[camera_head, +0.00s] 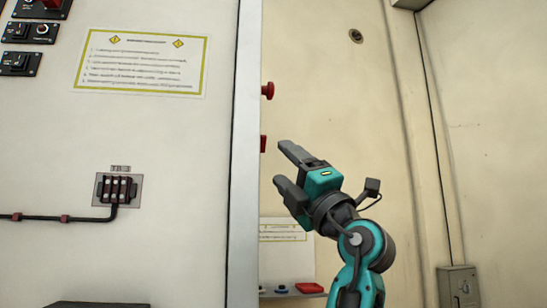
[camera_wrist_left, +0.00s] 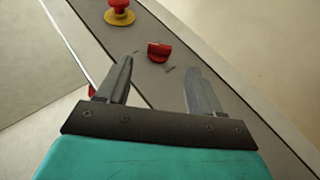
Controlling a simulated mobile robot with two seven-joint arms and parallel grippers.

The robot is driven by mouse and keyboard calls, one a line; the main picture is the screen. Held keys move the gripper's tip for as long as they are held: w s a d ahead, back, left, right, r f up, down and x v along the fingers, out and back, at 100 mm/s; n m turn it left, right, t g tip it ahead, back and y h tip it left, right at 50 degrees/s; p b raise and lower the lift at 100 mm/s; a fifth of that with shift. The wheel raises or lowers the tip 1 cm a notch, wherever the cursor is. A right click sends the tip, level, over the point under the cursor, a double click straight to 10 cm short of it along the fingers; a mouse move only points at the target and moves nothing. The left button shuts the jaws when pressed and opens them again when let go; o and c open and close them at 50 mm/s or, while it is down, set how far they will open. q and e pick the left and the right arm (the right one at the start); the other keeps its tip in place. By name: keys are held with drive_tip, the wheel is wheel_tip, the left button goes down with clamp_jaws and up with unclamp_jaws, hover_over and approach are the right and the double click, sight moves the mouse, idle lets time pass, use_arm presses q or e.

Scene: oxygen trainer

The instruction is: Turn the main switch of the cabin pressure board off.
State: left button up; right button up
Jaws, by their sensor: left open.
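A red rotary knob (camera_wrist_left: 158,52), which looks like the main switch, sits on a grey panel strip in the left wrist view, with small dark marks beside it. In the head view only an edge of the red knob (camera_head: 263,143) shows past the cabinet's edge. My left gripper (camera_head: 279,164) is open and empty, with its fingers pointing at the panel side. In the left wrist view the knob lies between and beyond the fingertips of my left gripper (camera_wrist_left: 159,64), apart from both. My right gripper is not in view.
A red mushroom button (camera_head: 268,90) is above the knob; its yellow base shows in the left wrist view (camera_wrist_left: 119,15). A white cabinet front (camera_head: 170,200) with a notice (camera_head: 141,63) and terminal block (camera_head: 117,188) fills the left. A shelf holds a red item (camera_head: 309,288).

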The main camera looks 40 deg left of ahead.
use_arm(q)
drive_tip(key=shift+v, duration=2.8)
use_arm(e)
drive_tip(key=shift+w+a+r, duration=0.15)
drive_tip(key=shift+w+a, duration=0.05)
use_arm(q)
drive_tip(key=shift+a, duration=0.1)
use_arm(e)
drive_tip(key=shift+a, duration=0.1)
